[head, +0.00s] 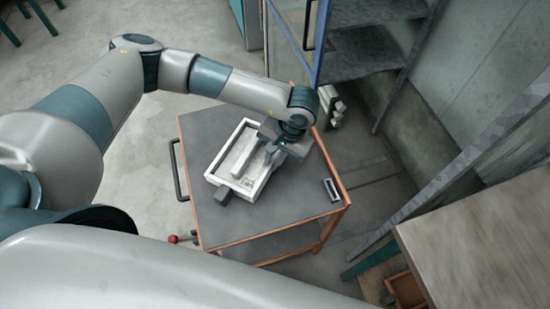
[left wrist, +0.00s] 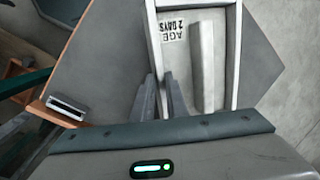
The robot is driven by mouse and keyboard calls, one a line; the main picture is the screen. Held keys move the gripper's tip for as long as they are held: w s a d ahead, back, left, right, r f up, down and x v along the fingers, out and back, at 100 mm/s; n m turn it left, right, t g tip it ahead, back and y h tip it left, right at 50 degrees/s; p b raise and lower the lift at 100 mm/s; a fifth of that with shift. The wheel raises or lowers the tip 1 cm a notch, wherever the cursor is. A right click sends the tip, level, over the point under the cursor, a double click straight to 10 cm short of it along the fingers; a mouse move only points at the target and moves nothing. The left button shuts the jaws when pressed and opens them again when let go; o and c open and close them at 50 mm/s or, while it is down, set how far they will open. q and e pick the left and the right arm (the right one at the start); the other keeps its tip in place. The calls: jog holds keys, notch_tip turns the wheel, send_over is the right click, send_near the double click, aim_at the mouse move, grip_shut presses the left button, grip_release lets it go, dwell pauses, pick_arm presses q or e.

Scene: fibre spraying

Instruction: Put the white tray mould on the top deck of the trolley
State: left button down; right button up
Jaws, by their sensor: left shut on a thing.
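The white tray mould (head: 231,186) is a shallow rectangular tray over the middle of the trolley's grey top deck (head: 275,208). Its raised inner bar and printed label, reading "AGE 2 DAYS", show in the left wrist view, where its long wall (left wrist: 153,38) runs up from my fingers. My left gripper (head: 269,152) is shut on that wall, on the tray's right side in the head view. The tray looks level and at or very near the deck; I cannot tell whether it touches. The fingers hide part of the wall. My right gripper is out of view.
A small dark-framed item (head: 332,190) lies on the deck's right side; it also shows in the left wrist view (left wrist: 68,106). A dark block (head: 222,195) is at the tray's near corner. A shelf unit (head: 365,55) stands behind, and a table (head: 485,235) at right.

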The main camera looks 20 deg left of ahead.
pick_arm(q)
jog(key=shift+r, duration=0.1)
jog(key=shift+f+p, duration=0.8)
jog(key=shift+f, duration=0.05)
notch_tip(320, 180, down, 2)
jog(key=shift+f+p, duration=0.1)
jog(key=shift+p, duration=0.4)
jog(key=c, duration=1.8)
grip_release()
jog(key=shift+f, duration=0.1)
jog(key=shift+o, duration=0.2)
jog(key=shift+d, duration=0.1)
